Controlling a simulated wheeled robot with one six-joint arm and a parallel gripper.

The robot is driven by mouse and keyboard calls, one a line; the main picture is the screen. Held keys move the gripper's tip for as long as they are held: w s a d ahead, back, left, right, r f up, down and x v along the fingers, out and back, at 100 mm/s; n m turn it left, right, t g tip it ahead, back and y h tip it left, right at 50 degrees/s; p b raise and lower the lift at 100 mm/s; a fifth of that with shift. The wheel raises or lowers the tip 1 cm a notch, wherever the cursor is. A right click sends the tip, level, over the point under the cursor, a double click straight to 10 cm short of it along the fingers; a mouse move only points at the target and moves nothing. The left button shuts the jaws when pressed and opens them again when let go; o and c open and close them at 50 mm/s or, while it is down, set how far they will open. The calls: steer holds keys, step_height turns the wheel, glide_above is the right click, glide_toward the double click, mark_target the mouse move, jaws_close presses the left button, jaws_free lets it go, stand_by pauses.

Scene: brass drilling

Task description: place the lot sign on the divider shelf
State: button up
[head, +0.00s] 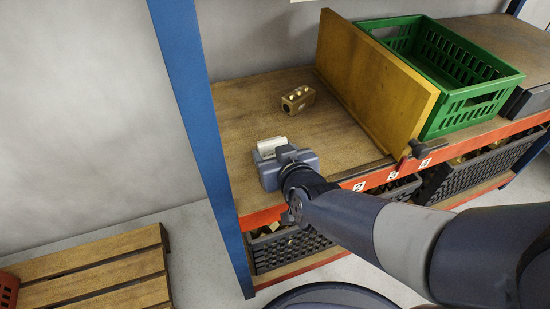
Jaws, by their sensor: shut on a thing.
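The shelf (240,103) is a brown wooden board with an orange-red front edge. An upright yellowish wooden divider (370,80) stands across it. My gripper (274,157) is over the front left part of this shelf, left of the divider. It is shut on a small white piece, which appears to be the lot sign (271,146). The sign shows just beyond the gripper body; its lower part and the fingertips are mostly hidden. I cannot tell whether the sign touches the board.
A brass block (298,100) with several pegs sits on the shelf behind my gripper, near the divider. A green crate (470,100) stands right of the divider. A blue post (190,90) bounds the left side. Dark crates (290,248) are below. The back left board is clear.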

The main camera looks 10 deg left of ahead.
steer(key=shift+f, duration=0.2)
steer(key=o, duration=1)
